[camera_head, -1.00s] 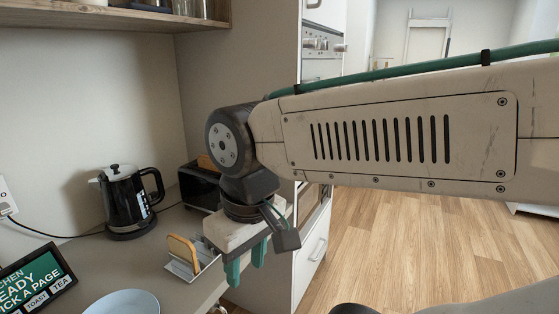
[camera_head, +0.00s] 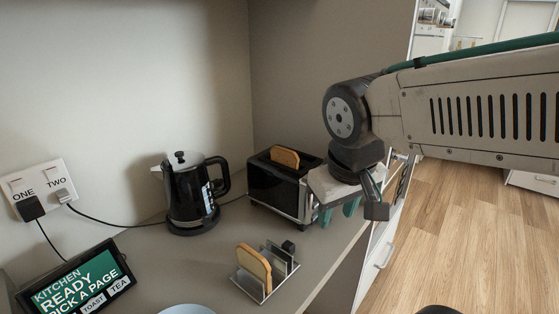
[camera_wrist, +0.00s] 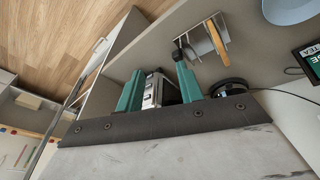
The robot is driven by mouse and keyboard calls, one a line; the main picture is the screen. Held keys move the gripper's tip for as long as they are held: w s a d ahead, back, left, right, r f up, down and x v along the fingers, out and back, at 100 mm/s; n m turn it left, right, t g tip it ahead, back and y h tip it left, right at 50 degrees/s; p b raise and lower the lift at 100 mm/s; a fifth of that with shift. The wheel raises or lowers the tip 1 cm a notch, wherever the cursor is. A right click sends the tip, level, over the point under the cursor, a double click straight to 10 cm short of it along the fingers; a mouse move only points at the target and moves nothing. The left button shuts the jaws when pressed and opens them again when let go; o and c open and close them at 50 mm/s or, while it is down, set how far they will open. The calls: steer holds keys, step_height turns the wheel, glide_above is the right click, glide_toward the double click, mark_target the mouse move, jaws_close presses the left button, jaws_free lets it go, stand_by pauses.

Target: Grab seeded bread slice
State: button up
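A bread slice (camera_head: 254,266) with a tan face and brown crust stands upright in a metal toast rack (camera_head: 266,291) on the counter. A second slice (camera_head: 285,157) sticks out of the top of a black and silver toaster (camera_head: 270,190). I cannot tell which slice has seeds. My gripper (camera_head: 338,214) has green fingers and is to the right of the toaster and the rack, near the counter edge. In the wrist view its fingers (camera_wrist: 160,88) are apart, with nothing held. The rack's slice (camera_wrist: 219,42) shows beyond them.
A black and white kettle (camera_head: 190,195) stands left of the toaster. A tablet (camera_head: 82,284), a blue plate (camera_head: 188,310) and a wall socket (camera_head: 40,187) are at the left. Open wooden floor (camera_head: 460,230) lies right of the counter.

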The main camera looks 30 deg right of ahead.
mark_target(288, 155)
steer(key=w+d+n+t, duration=0.1)
steer(key=w+d+t, duration=0.2)
steer(key=w, duration=0.5)
steer(key=w+d+t, duration=0.3)
steer(key=w+d, duration=0.3)
steer(key=w, duration=0.2)
steer(key=w+d+n+t, duration=0.1)
steer(key=w+d+t, duration=0.2)
steer(key=w, duration=0.6)
steer(key=shift+d+r+n, duration=0.3)
steer(key=shift+d, duration=0.6)
steer(key=f+y, duration=0.1)
steer(key=a+f+n+y, duration=0.1)
steer(key=y, duration=0.1)
steer(key=w+n+y, duration=0.1)
steer(key=y, duration=0.1)
steer(key=shift+a+f+t, duration=0.3)
steer(key=shift+f, duration=0.1)
steer(key=shift+s+a+f+n+y, duration=0.2)
steer(key=shift+a+f+n+y, duration=0.15)
steer(key=shift+y, duration=0.35)
steer(key=shift+w+a+f, duration=0.2)
steer(key=shift+w, duration=0.05)
steer(key=x, duration=0.7)
steer(key=shift+w+d+r, duration=0.1)
steer(key=shift+w+r, duration=0.1)
steer(key=shift+r, duration=0.1)
jaws_close()
